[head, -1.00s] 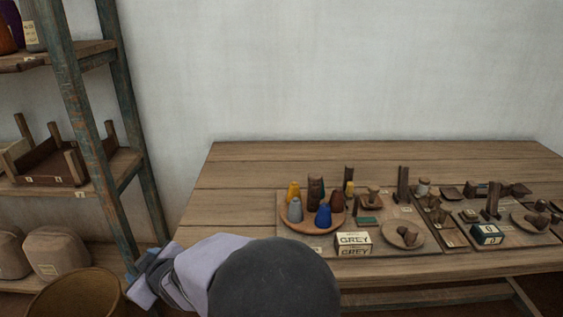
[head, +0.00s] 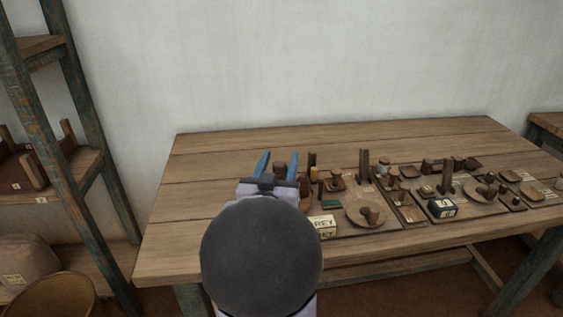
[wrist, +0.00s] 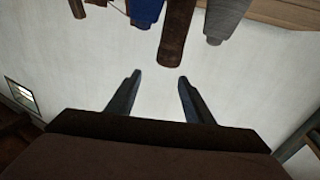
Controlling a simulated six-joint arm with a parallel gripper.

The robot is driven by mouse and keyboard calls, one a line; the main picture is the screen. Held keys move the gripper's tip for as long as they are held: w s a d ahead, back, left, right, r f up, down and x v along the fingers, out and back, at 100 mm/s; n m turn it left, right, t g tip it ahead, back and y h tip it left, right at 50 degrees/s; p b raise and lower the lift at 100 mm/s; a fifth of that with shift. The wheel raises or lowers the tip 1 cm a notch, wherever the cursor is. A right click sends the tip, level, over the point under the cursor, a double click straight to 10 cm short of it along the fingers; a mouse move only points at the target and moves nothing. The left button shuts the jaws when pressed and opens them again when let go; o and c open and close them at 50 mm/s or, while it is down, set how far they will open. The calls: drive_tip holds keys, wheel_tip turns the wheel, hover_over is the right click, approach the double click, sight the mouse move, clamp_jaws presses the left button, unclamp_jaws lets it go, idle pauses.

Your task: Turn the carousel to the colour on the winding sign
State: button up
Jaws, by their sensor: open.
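The winding sign (head: 323,226) is a white block with dark letters. Its "REY" shows and its left end is hidden behind my arm. The carousel (head: 305,204) is a round brown disc, mostly hidden by my arm. Its dark red-brown cone (head: 304,187) and the top of its dark centre post (head: 280,169) show. My gripper (head: 278,156) is open and empty, in line with the carousel. In the wrist view, a blue cone (wrist: 146,11), the centre post (wrist: 174,36) and a grey cone (wrist: 226,17) hang from the top edge, apart from my fingers.
The wooden table (head: 220,152) is clear along its back. To the right stand a small dish (head: 358,218), upright posts, a dark green-labelled box (head: 441,207) and several small wooden pieces. A shelf rack (head: 50,110) and a round basket (head: 57,298) are at the left.

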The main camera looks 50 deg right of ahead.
drive_tip(key=f, duration=0.3)
drive_tip(key=shift+w+a+y, duration=0.15)
drive_tip(key=shift+a+y, duration=0.15)
drive_tip(key=shift+y, duration=0.1)
drive_tip(key=x, duration=0.7)
drive_tip(key=shift+d+r, duration=0.15)
drive_tip(key=shift+w, duration=0.1)
drive_tip(key=shift+c, duration=0.2)
clamp_jaws()
drive_tip(key=shift+t+b, duration=0.4)
drive_tip(key=shift+t, duration=0.1)
drive_tip(key=shift+w+a+r+n+t+y+b, duration=0.15)
drive_tip(key=shift+w+n+t+y+b, duration=0.1)
drive_tip(key=shift+n+t+y+b, duration=0.5)
drive_tip(key=shift+w+a+n+t+y+b, duration=0.2)
drive_tip(key=shift+n+t+y+b, duration=0.4)
drive_tip(key=shift+t, duration=0.25)
